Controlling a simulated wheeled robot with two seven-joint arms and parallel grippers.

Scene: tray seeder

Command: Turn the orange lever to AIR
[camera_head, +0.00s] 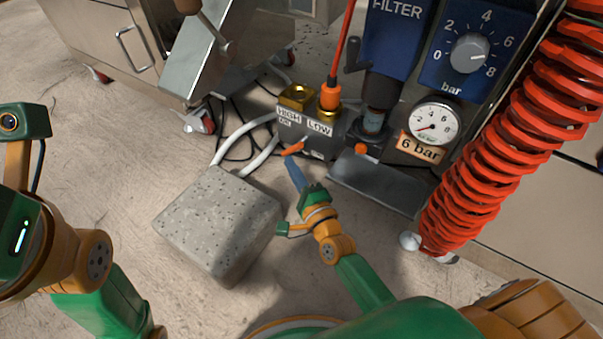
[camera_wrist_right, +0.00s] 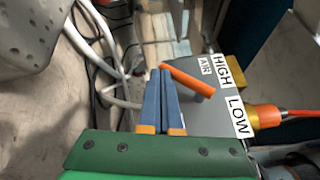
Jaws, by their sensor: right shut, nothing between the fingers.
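The orange lever (camera_head: 293,149) is on the grey valve block, below the HIGH and LOW labels. In the right wrist view the lever (camera_wrist_right: 188,79) slants from the block's face to its free end at upper left. The small AIR label (camera_wrist_right: 205,66) is beside it, nearer the HIGH label. My right gripper (camera_head: 291,162) is shut and empty, its blue fingers together. In the wrist view its fingertips (camera_wrist_right: 160,72) are at the lever's free end; I cannot tell if they touch it. My left arm shows at the left edge, but its fingers are out of view.
The grey valve block (camera_head: 318,153) has brass fittings; an orange hose (camera_head: 343,50) rises from LOW. White tubes run to a speckled stone block (camera_head: 220,222) at left. A pressure gauge (camera_head: 434,122), blue filter (camera_head: 392,40) and red coiled hose (camera_head: 490,150) are at right.

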